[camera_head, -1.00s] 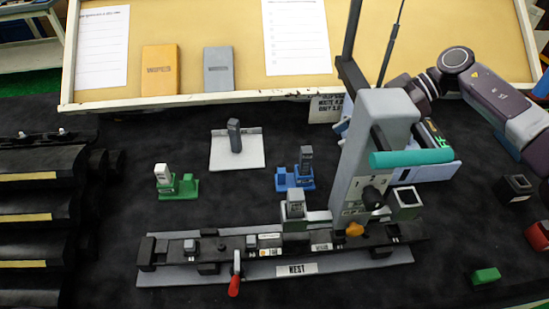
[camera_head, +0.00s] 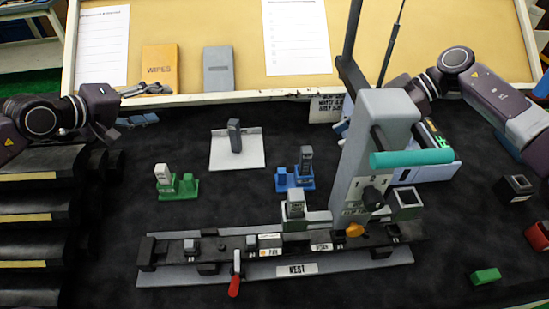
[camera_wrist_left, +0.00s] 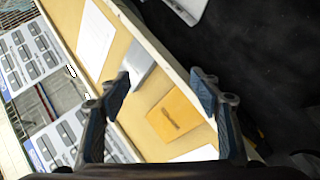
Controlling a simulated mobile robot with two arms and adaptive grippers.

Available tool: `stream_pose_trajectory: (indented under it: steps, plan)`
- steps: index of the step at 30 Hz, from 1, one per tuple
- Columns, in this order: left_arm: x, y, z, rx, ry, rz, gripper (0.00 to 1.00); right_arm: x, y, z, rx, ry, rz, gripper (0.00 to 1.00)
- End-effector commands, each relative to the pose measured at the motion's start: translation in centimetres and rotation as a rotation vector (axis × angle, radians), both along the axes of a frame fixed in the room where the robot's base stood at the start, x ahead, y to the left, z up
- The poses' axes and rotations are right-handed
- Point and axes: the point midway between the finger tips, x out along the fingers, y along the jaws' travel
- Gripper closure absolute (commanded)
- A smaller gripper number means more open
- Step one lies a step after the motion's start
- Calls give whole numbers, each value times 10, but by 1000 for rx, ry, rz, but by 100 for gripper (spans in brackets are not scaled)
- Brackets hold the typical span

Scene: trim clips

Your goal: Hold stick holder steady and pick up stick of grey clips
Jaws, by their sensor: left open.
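My left gripper (camera_head: 146,105) is open and empty at the upper left, near the board's front edge. The left wrist view shows its two blue fingers (camera_wrist_left: 160,88) spread apart. A green holder (camera_head: 180,188) carries an upright whitish-grey stick (camera_head: 162,173). A blue holder (camera_head: 285,180) carries a dark grey stick (camera_head: 306,158). A grey upright piece (camera_head: 295,205) stands behind the rail. I cannot tell which stick is the grey clips. My right arm (camera_head: 455,62) reaches behind the grey tower, which hides its gripper.
The grey tower (camera_head: 372,130) with a teal handle stands right of centre. Black stepped racks (camera_head: 35,235) fill the left. Dark mat is clear around the green holder.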

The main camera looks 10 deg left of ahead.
Motion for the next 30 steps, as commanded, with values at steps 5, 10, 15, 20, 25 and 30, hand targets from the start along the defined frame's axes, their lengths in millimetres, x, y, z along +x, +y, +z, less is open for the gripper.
stream_pose_trajectory:
  steps: [5,10,15,20,25,30]
  plan:
    - [-6,-53,-28,-290,152,82,42,0,0,0,0,0,0,71]
    - [-15,-103,-48,-551,315,164,42,0,0,0,0,0,0,71]
    - [-27,-156,-63,-794,496,242,42,0,0,0,0,0,0,71]
    - [-42,-207,-71,-1007,681,317,42,0,0,0,0,0,0,71]
    - [-59,-254,-75,-1191,873,392,42,0,0,0,0,0,0,71]
    - [-72,-286,-75,-1305,1010,448,42,0,0,0,0,0,0,71]
